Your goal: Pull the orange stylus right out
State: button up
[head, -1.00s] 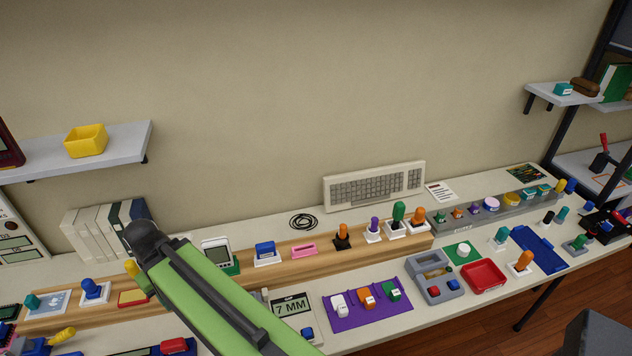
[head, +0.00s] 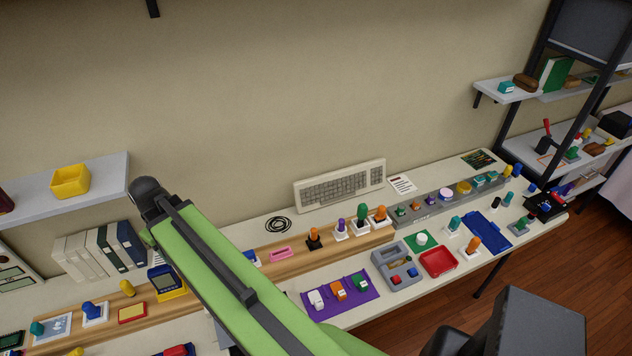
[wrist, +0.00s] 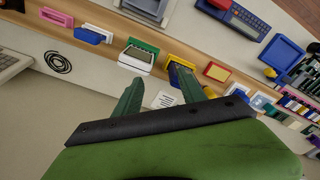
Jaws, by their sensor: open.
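Several upright orange-topped pieces show in the head view. One orange piece (head: 314,233) stands in a black base on the wooden riser, another orange piece (head: 379,213) in a white base further right, and a third orange piece (head: 473,244) nearer the table's front right. I cannot tell which is the stylus. My gripper (wrist: 157,90) is open and empty in the wrist view, above the table with its fingers toward the riser. No orange piece shows clearly between or near the fingers. The green arm hides part of the riser in the head view.
A white handheld (wrist: 137,55) and a yellow-edged blue handheld (wrist: 178,70) lie near the fingertips. A purple mat (head: 325,308) with several pieces, a red tray (head: 438,262) and a keyboard (head: 340,186) are to the right. A wall shelf (head: 105,180) is at left.

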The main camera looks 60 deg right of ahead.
jog(key=s+d, duration=0.3)
jog(key=d, duration=0.8)
send_near(315, 230)
jog(key=shift+g, duration=0.3)
jog(key=f+b, duration=0.4)
jog(key=b, duration=0.2)
jog(key=f+b, duration=0.4)
jog(key=b, duration=0.2)
jog(key=f+b, duration=0.4)
jog(key=b, duration=0.2)
jog(key=shift+w+d, duration=0.2)
jog(key=shift+w, duration=0.1)
jog(key=shift+r, duration=0.15)
grip_shut()
